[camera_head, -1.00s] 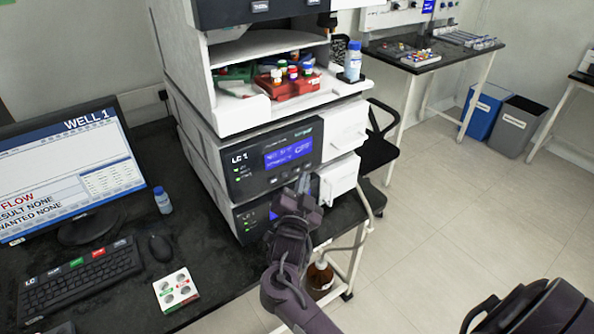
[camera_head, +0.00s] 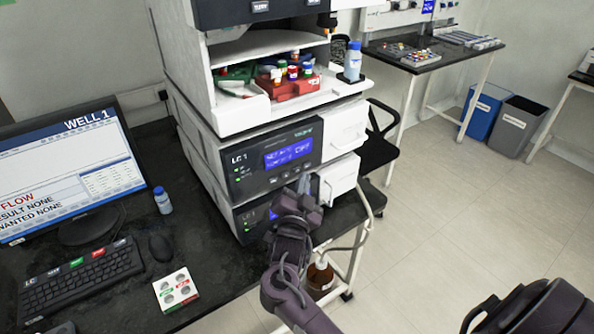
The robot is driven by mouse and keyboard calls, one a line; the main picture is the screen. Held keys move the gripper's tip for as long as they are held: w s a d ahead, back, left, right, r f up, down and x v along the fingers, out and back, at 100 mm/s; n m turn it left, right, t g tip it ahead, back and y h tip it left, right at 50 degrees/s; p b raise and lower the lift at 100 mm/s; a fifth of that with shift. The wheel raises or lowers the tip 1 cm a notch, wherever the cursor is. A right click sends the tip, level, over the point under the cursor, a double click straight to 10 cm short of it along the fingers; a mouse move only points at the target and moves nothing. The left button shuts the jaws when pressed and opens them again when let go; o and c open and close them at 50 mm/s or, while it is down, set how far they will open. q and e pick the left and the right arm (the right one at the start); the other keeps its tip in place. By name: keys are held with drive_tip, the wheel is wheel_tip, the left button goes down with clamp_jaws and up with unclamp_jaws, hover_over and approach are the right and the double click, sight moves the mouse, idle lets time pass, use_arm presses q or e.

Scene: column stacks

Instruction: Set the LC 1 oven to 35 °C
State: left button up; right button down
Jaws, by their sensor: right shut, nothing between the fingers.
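The LC 1 unit (camera_head: 240,160) is a dark-fronted module in the white instrument stack. Its lit blue display (camera_head: 288,152) shows white text too blurred to read surely, with a row of small buttons (camera_head: 288,178) below. A second dark module (camera_head: 250,219) sits under it, its blue display mostly hidden behind my right gripper. My right gripper (camera_head: 304,184) is shut and empty, its tips just below the right end of the button row. I cannot tell whether they touch the panel. My left gripper is not in view.
An open shelf above holds a red vial rack (camera_head: 290,86) and a blue-capped bottle (camera_head: 352,62). A monitor (camera_head: 70,175), keyboard (camera_head: 80,275), mouse (camera_head: 160,247) and small button pad (camera_head: 176,289) stand on the black bench at left. An amber bottle (camera_head: 320,275) stands below.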

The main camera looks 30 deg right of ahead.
drive_tip(key=shift+w, duration=0.15)
idle(0.3)
drive_tip(key=shift+w, duration=0.3)
drive_tip(key=shift+w+b, duration=0.4)
drive_tip(key=shift+b, duration=0.1)
idle(0.4)
drive_tip(key=shift+s, duration=0.2)
drive_tip(key=shift+s+p, duration=0.4)
drive_tip(key=shift+s, duration=0.3)
drive_tip(key=s+p, duration=0.1)
drive_tip(key=s, duration=0.1)
drive_tip(key=s+p, duration=0.1)
drive_tip(key=s, duration=0.2)
drive_tip(key=shift+d, duration=0.2)
